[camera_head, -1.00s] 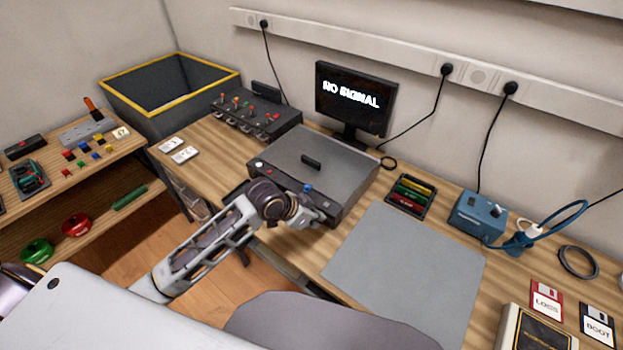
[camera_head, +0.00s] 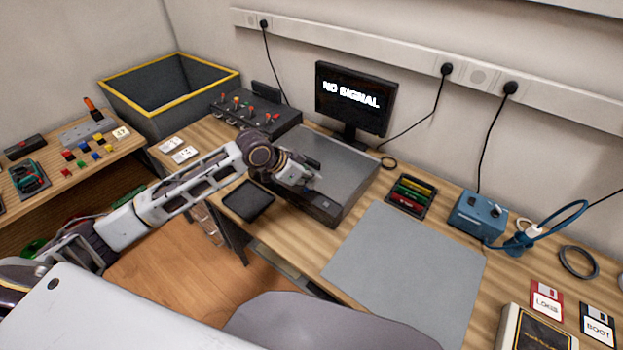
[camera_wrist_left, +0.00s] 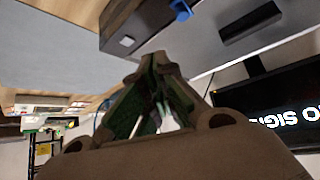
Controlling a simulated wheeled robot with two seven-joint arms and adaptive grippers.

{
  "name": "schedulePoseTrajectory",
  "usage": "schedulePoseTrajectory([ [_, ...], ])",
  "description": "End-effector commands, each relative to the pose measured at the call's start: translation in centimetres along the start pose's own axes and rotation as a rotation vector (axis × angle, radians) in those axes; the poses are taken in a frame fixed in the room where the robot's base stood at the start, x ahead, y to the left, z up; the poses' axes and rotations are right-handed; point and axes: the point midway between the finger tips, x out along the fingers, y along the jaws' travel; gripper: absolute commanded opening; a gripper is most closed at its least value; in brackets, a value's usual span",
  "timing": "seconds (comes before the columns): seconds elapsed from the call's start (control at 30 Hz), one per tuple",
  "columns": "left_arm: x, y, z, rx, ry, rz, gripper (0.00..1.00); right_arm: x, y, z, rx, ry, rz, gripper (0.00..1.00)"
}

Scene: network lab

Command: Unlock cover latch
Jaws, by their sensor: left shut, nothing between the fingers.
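The grey box (camera_head: 352,168) with a flat cover sits on the desk in front of the monitor. Its small blue latch (camera_wrist_left: 181,10) shows in the left wrist view at the top, beside the dark handle bar (camera_wrist_left: 250,22) of the cover. My right gripper is in no view.
A black tray (camera_head: 248,200) lies at the desk's front edge below my left arm. A switch panel (camera_head: 255,115) stands left of the box, the monitor (camera_head: 355,100) behind it. A bare grey mat (camera_head: 405,265) and a tray of coloured pieces (camera_head: 410,193) lie to its right.

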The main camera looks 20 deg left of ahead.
Motion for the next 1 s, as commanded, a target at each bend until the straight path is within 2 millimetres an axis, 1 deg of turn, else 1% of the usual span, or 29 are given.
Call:
schedulePoseTrajectory([
  [0.03,-0.5,-0.8,-0.3,0.002,0.002,-0.005,0.00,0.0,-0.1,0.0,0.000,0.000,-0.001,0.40],
  [0.1,-1.0,-1.7,-0.7,0.000,0.007,-0.007,0.00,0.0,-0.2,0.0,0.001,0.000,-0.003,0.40],
  [0.37,-2.5,-3.8,-1.6,-0.007,0.023,-0.013,0.00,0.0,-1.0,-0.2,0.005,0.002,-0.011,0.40],
  [0.63,-2.8,-4.1,-1.8,-0.010,0.027,-0.012,0.00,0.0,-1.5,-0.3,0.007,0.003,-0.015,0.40],
  [0.87,-2.8,-4.1,-1.8,-0.010,0.027,-0.012,0.00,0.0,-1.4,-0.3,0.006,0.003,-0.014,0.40],
  [1.0,-2.5,-4.1,-1.8,-0.010,0.027,-0.012,0.00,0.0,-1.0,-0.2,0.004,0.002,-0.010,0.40],
])
